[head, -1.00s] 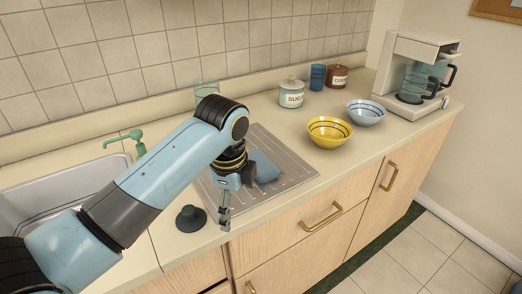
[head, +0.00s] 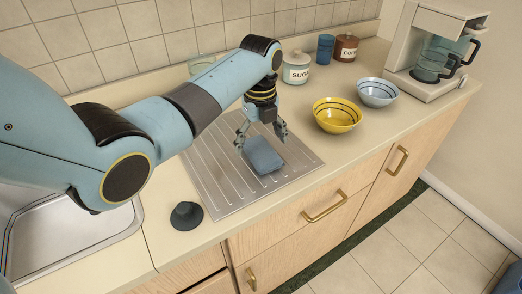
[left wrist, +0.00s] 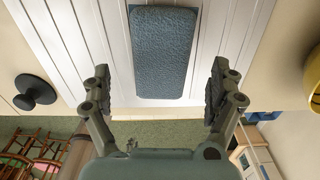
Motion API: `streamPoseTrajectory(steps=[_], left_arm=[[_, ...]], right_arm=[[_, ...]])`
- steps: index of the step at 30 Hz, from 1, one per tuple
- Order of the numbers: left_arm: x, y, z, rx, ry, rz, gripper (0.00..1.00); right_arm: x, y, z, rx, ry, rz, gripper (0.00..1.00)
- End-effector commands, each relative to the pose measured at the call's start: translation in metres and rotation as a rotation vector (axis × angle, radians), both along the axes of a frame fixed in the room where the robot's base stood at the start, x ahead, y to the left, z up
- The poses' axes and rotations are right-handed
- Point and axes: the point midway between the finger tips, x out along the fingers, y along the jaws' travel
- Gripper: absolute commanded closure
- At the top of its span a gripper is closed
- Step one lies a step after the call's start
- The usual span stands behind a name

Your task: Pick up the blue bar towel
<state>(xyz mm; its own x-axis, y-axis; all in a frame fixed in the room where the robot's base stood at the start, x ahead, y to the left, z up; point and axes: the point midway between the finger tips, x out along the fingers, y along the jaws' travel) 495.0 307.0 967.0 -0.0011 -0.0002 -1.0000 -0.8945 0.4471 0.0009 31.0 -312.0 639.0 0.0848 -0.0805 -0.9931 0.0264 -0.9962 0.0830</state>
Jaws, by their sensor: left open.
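The blue bar towel (head: 263,155) lies folded on the ribbed metal drainboard (head: 213,180). My left gripper (head: 262,143) is open and points down right above and behind the towel in the head view. In the left wrist view the towel (left wrist: 164,52) shows as a textured blue-grey block ahead of and between the two spread fingers (left wrist: 160,100). The fingers do not visibly touch it. My right gripper is not in view.
A dark sink plug (head: 186,215) stands left of the drainboard, beside the sink (head: 80,240). A yellow bowl (head: 337,114) and a pale blue bowl (head: 377,92) stand to the right. A sugar canister (head: 296,68), blue cup (head: 325,48) and coffee maker (head: 432,60) are behind.

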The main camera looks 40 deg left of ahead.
Motion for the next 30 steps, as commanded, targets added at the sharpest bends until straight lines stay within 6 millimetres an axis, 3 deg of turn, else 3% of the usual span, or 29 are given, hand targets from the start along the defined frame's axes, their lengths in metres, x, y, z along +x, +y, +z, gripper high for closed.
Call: streamPoseTrajectory(steps=[6,14,27,30], left_arm=[[0.001,-0.001,-0.029,-0.001,0.0,0.001,0.08],[0.001,-0.001,-0.033,0.0,-0.001,0.001,0.08],[0.001,-0.001,-0.033,0.0,0.0,0.001,0.64],[0.001,-0.001,-0.033,0.0,-0.001,0.001,0.68]], right_arm=[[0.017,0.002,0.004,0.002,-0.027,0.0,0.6],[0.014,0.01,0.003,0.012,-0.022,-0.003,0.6],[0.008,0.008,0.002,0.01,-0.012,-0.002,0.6],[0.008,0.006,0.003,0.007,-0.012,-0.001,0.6]])
